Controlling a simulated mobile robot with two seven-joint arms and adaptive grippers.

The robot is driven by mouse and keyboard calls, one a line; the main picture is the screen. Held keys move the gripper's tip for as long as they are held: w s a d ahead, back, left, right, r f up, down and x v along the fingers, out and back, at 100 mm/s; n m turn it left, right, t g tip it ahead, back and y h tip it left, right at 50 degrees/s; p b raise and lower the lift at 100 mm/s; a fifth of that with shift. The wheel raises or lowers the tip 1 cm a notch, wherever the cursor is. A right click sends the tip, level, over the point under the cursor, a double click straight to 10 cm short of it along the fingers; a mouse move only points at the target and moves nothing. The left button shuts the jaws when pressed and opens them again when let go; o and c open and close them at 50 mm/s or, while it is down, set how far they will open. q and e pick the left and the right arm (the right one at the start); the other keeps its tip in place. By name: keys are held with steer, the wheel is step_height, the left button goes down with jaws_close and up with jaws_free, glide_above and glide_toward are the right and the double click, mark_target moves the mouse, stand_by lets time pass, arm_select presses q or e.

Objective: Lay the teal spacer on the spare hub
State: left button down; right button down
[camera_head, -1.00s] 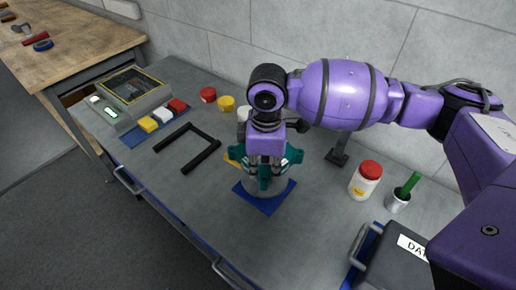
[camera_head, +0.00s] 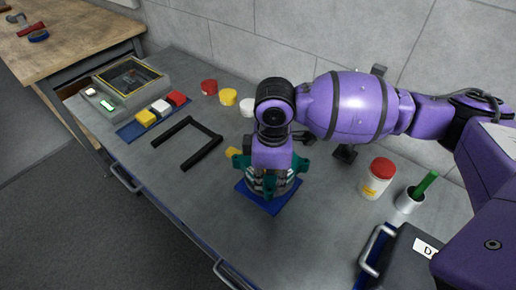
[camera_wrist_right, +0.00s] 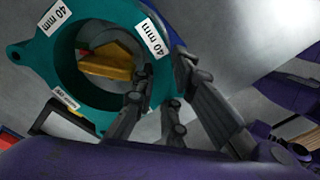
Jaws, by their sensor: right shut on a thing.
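The teal spacer (camera_wrist_right: 61,82) is a ring with outer lugs and white "40 mm" labels; it fills the upper left of the right wrist view. My right gripper (camera_wrist_right: 152,112) is shut on its wall, with fingers either side of the rim. In the head view the spacer (camera_head: 300,166) shows below my right gripper (camera_head: 270,178), over a blue mat (camera_head: 267,207). Grey parts show between the teal pieces there, probably the spare hub, mostly hidden. I cannot tell whether the spacer touches it. My left gripper is out of view.
A black U-shaped frame (camera_head: 204,154) lies left of the mat. A red-lidded jar (camera_head: 377,178), a cup with a green handle (camera_head: 410,201) and a dark case (camera_head: 405,262) stand right. Coloured blocks (camera_head: 161,107) and a tester box (camera_head: 130,83) are at left.

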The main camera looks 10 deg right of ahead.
steer(key=shift+f+b, duration=0.4)
steer(key=shift+f, duration=0.35)
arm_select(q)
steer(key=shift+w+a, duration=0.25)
arm_select(e)
steer(key=shift+f, duration=0.25)
steer(key=shift+f, duration=0.1)
steer(key=c, duration=1.7)
jaws_free()
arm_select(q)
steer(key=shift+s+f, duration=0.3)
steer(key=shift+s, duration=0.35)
arm_select(e)
steer(key=shift+s, duration=0.1)
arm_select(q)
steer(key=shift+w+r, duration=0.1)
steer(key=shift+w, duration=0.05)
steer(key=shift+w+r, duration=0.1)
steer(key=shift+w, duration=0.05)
